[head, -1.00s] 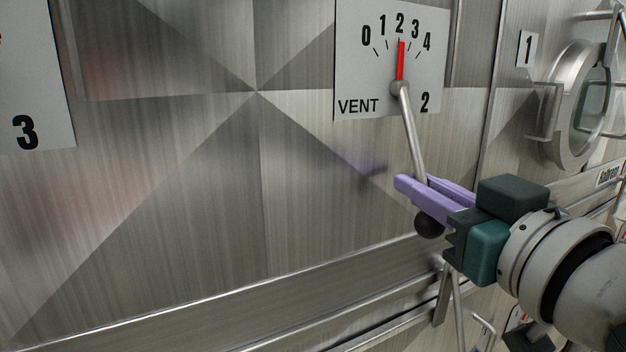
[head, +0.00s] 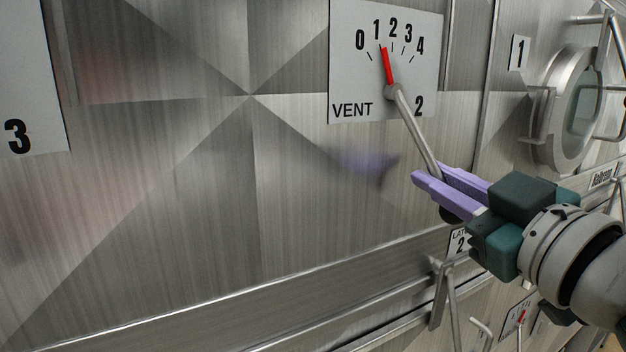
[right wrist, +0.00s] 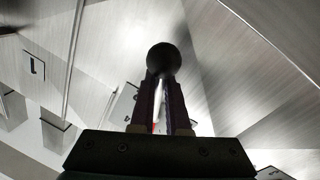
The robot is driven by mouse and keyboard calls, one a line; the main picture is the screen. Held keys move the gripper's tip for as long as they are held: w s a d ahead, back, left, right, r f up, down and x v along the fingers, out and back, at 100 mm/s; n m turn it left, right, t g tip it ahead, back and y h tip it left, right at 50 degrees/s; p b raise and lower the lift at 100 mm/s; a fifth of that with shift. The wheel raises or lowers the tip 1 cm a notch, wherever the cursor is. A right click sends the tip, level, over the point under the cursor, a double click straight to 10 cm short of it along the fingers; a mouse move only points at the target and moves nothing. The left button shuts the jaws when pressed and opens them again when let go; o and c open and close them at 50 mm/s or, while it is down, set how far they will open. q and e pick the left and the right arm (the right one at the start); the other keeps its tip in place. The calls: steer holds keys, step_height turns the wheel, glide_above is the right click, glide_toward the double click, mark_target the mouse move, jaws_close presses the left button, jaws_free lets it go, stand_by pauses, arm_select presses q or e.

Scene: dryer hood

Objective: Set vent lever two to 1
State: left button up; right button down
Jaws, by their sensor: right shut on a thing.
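The vent 2 plate (head: 350,75) in the head view carries a scale from 0 to 4 and the label VENT 2. Its red pointer (head: 387,66) leans left and points at about the 1 mark. The vent lever (head: 415,125) is a grey rod that slants down and right from the pivot. My right gripper (head: 436,178) is shut on the lever near its lower end, with purple fingers on either side of the rod. The dark ball knob (right wrist: 163,58) shows at the fingertips in the right wrist view; in the head view the fingers mostly hide it. My left gripper is not in view.
A plate marked 3 (head: 25,100) is at the far left. A round window (head: 572,108) and a label marked 1 (head: 519,53) are at the right. A ledge (head: 250,295) runs below, with a metal handle (head: 445,295) under my gripper. The panel left of the lever is clear.

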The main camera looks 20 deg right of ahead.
steer(key=c, duration=0.9)
jaws_free()
steer(key=shift+s+f+b, duration=0.2)
steer(key=shift+s+b, duration=0.2)
steer(key=shift+s, duration=0.05)
steer(key=shift+s+a+b, duration=0.15)
steer(key=shift+s+b, duration=0.4)
steer(key=shift+s, duration=0.95)
steer(key=shift+s+a+b, duration=0.15)
steer(key=shift+s+b, duration=0.45)
steer(key=shift+s, duration=0.9)
steer(key=shift+s+a+b, duration=0.15)
steer(key=shift+s+b, duration=0.4)
steer(key=shift+s, duration=0.95)
steer(key=shift+f, duration=0.15)
